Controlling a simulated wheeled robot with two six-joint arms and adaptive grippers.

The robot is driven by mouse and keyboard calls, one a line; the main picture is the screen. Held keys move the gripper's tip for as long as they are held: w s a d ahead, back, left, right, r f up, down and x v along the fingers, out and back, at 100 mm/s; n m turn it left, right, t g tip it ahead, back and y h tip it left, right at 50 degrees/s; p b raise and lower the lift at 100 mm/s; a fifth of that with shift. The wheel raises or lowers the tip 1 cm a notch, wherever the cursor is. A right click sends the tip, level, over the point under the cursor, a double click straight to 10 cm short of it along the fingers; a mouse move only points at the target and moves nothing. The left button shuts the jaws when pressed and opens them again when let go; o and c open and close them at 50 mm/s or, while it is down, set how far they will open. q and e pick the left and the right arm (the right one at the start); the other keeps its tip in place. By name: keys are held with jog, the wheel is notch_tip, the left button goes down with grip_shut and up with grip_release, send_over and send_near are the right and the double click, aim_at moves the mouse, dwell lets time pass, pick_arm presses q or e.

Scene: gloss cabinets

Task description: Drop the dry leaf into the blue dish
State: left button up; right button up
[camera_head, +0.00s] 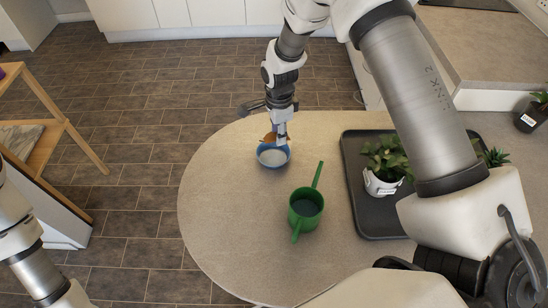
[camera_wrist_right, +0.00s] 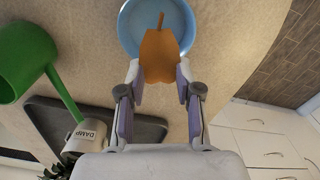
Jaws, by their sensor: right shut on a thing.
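The dry leaf (camera_wrist_right: 160,56) is brown with a short stem and sits between the fingertips of my right gripper (camera_wrist_right: 159,82), which is shut on it. In the head view the leaf (camera_head: 269,137) shows small beside the right gripper (camera_head: 279,136). The blue dish (camera_head: 273,163) stands on the table near its far left edge, and the leaf is held above it. In the right wrist view the leaf overlaps the dish (camera_wrist_right: 178,14), which looks empty where it shows. My left arm is at the lower left of the head view, but its gripper is out of view.
A green watering can (camera_head: 305,209) stands on the rounded table (camera_head: 235,215), nearer than the dish. A dark tray (camera_head: 366,216) at the right holds a potted plant (camera_head: 382,184) in a white labelled pot. The table's left part is clear.

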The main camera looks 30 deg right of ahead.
jog(key=o, duration=0.7)
notch_tip(320, 180, up, 12)
dwell(0.4)
